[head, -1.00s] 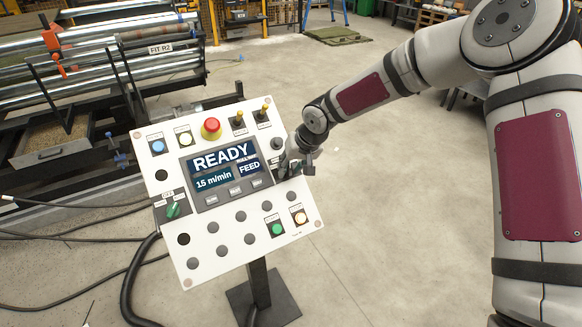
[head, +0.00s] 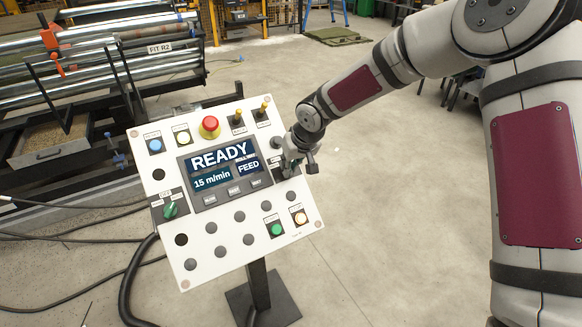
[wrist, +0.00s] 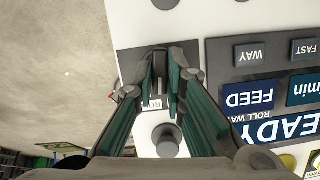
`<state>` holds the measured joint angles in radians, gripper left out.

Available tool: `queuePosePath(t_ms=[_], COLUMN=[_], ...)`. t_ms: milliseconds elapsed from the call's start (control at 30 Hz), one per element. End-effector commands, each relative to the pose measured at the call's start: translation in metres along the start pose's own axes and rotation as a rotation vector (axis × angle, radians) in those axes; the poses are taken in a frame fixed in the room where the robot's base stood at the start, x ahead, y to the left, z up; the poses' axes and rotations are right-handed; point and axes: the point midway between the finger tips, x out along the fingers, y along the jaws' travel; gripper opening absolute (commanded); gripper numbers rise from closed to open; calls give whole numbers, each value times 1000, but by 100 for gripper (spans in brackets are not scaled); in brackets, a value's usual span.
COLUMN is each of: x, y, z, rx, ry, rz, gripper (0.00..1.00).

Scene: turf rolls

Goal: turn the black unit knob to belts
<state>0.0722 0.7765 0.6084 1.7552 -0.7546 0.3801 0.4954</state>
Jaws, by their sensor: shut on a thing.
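The black unit knob (wrist: 158,66) sits on a dark plate beside the screen, in the wrist view. My gripper (wrist: 164,84) is shut on it, with a green-lined finger on each side. In the head view my gripper (head: 288,162) is at the panel's right edge and hides most of the knob. The label by the knob is partly covered by the fingers, so I cannot read its positions. The screen (head: 222,165) reads READY, 15 m/min and FEED.
The white control panel (head: 218,268) stands tilted on a dark post. It carries a red mushroom button (head: 209,126), two toggles, a green-handled selector (head: 170,210) and several buttons. A roller machine (head: 100,75) is at the left. Open concrete floor lies right of the panel.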

Motion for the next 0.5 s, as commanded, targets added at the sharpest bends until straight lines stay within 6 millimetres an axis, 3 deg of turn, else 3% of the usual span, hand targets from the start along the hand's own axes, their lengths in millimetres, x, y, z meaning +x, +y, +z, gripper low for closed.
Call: queuePosePath(t_ms=[500], x=[6], y=[-2], z=[4], rx=[-472], ry=[-7], rz=[132], gripper=[0])
